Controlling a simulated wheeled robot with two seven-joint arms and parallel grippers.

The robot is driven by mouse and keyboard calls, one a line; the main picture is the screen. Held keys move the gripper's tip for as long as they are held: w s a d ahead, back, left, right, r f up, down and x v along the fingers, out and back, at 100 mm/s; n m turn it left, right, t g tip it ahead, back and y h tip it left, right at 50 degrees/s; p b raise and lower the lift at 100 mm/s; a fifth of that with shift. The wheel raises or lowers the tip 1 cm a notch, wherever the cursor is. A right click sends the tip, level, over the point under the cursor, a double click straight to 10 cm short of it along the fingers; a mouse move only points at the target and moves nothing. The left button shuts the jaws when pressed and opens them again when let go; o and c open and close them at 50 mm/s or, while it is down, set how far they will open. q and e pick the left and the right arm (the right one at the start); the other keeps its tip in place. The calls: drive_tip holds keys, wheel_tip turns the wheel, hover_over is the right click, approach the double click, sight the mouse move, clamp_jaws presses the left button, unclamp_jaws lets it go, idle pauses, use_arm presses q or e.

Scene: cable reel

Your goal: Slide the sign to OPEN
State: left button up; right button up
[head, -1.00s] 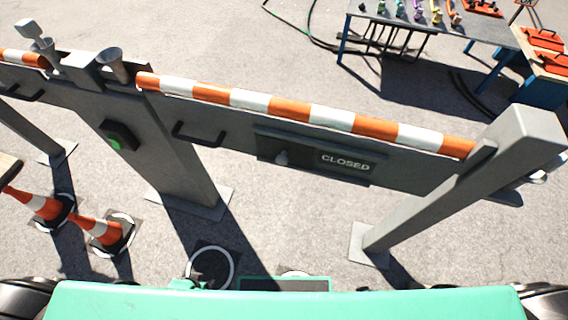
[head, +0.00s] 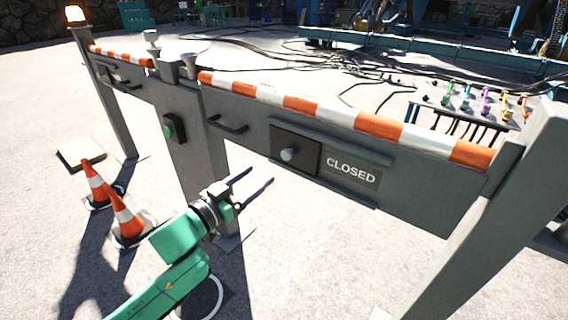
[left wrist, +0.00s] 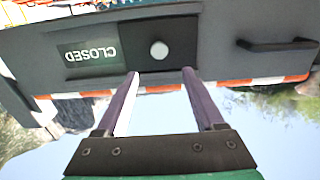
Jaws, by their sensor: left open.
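The sliding sign is set in the grey barrier panel and reads CLOSED (head: 351,172). Its dark slider plate (head: 309,146) with a round grey knob (head: 287,155) covers the left part of the slot. In the left wrist view the picture is upside down, with the CLOSED lettering (left wrist: 90,54) left of the pale knob (left wrist: 159,49). My left gripper (head: 261,179) is open and empty, in front of the panel, left of and a little below the knob and apart from it. In the wrist view the knob lies beyond the gap between the fingers. My right gripper is not in view.
An orange-and-white striped rail (head: 340,116) tops the panel. A grey handle (head: 228,125) and a green button (head: 168,128) are left of the sign. Traffic cones (head: 128,223) stand at lower left. A slanted grey post (head: 480,220) stands at right.

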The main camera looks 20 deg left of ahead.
sight(285, 155)
use_arm(q)
drive_tip(key=x, duration=1.1)
drive_tip(key=shift+w+b, duration=0.1)
drive_tip(key=shift+b, duration=0.2)
clamp_jaws()
idle(0.7)
